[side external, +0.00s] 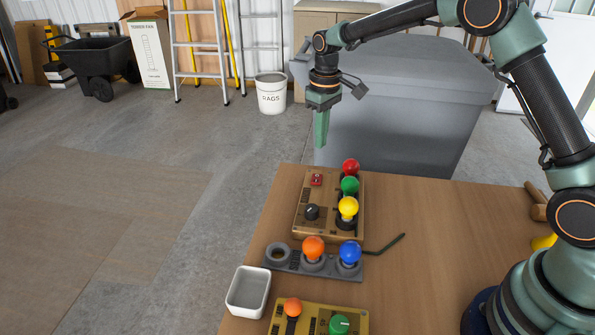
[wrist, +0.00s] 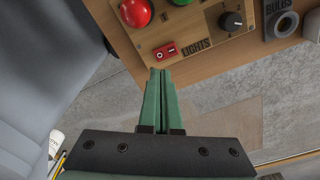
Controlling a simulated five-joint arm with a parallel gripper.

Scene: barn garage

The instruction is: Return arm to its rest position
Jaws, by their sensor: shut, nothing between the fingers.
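My gripper (side external: 321,130) hangs at the end of my raised arm, pointing down, beyond the far edge of the wooden table (side external: 420,250). Its green fingers (wrist: 161,78) are shut with nothing between them. In the side view it is above and left of the brown lights panel (side external: 329,223). That panel carries a red bulb (side external: 351,167), a green bulb (side external: 350,185), a yellow bulb (side external: 348,207), a red switch (side external: 316,180) and a black knob (side external: 312,212). In the wrist view, the fingertips appear just below the red switch (wrist: 165,50).
A grey bulb holder (side external: 290,263) has an orange bulb (side external: 313,247), a blue bulb (side external: 350,252) and one empty ring. A white bin (side external: 248,292) and another panel (side external: 316,321) stand nearer. A large grey chest (side external: 400,110) stands behind the table.

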